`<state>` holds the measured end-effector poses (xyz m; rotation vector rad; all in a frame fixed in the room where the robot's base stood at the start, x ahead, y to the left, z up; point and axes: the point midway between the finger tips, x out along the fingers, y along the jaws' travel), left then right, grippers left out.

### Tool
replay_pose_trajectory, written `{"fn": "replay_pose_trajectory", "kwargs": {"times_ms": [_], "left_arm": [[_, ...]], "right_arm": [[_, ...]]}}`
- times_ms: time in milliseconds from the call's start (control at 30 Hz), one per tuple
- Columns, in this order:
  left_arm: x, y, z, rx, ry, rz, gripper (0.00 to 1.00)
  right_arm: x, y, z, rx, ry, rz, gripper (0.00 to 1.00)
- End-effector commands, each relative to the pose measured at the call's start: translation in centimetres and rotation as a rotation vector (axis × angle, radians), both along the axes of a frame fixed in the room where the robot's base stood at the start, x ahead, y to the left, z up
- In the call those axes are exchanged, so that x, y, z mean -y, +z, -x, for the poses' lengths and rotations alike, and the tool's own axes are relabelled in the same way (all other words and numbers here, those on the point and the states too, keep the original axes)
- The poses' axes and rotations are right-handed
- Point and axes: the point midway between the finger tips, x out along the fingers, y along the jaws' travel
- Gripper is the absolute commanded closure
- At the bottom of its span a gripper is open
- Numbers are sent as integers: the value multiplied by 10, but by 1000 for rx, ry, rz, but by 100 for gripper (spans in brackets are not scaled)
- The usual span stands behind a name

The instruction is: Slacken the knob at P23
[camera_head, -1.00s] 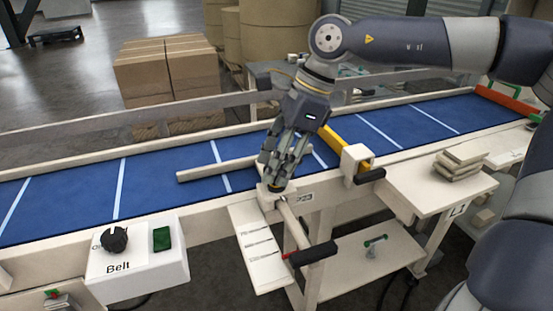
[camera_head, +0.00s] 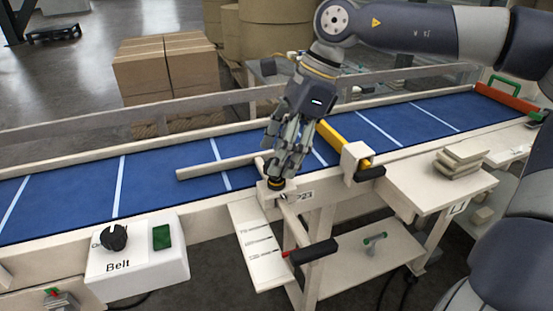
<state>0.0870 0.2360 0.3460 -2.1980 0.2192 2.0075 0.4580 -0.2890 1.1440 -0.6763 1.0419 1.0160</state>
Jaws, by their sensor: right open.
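The P23 knob (camera_head: 276,184) is a small dark knob with a yellowish band, on a cream block at the conveyor's front edge. The P23 label (camera_head: 304,195) sits just right of it. My right gripper (camera_head: 279,174) comes down from above with its fingers pointing at the knob, its fingertips right at the knob's top. It is open, and I cannot tell whether the fingertips touch the knob. Below the block a scale plate (camera_head: 258,246) with marks hangs beside a rod with a black handle (camera_head: 313,251) and a red pointer. My left gripper is not in view.
The blue conveyor belt (camera_head: 75,195) runs behind, with a cream guide bar (camera_head: 215,167) lying across it. A Belt control box (camera_head: 137,262) stands at the left front. A yellow bar (camera_head: 342,143) with a cream block is to the right, near stacked pads (camera_head: 460,160) on a side shelf.

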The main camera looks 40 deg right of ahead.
Motion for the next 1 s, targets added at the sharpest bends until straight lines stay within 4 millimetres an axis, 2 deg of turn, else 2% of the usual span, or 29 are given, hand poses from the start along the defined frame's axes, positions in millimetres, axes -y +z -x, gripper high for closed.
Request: {"fn": "replay_pose_trajectory", "kwargs": {"times_ms": [200, 433, 600, 1000], "left_arm": [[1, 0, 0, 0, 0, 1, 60], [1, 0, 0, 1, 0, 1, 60], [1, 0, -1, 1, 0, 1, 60], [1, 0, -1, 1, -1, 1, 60]], "right_arm": [[17, 46, 6, 5, -3, 0, 39], [30, 79, 13, -1, 0, 1, 39], [34, 88, 15, -4, 0, 1, 39], [34, 88, 15, -4, 2, 0, 39]]}}
